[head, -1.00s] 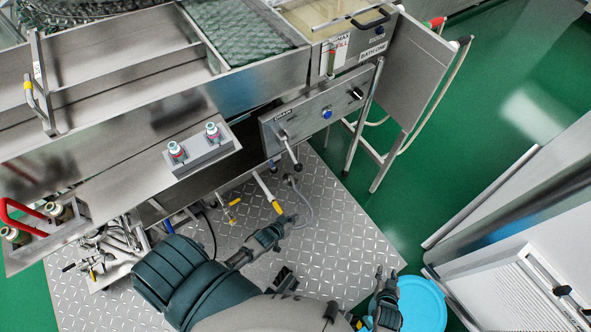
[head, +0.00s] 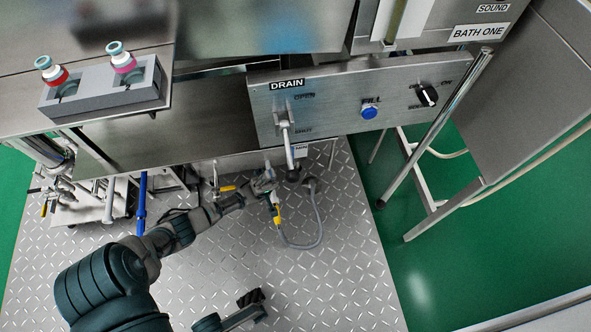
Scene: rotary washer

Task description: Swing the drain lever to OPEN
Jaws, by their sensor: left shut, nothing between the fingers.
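The drain lever (head: 287,145) is a pale metal handle on the steel control panel (head: 330,118), under the DRAIN label. Small OPEN lettering is above its pivot and SHUT lettering is lower down. The lever hangs down, past the SHUT lettering, its tip below the panel's lower edge. My left gripper (head: 266,178) is shut and empty, just below and left of the lever's tip in the picture. Whether it touches the lever I cannot tell.
A blue FILL button (head: 369,112) and a black knob (head: 427,95) are right of the lever. A yellow-handled valve (head: 276,212) and grey hose (head: 318,225) are close below my left gripper. Metal legs stand at right. The tread-plate floor (head: 350,270) is mostly clear.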

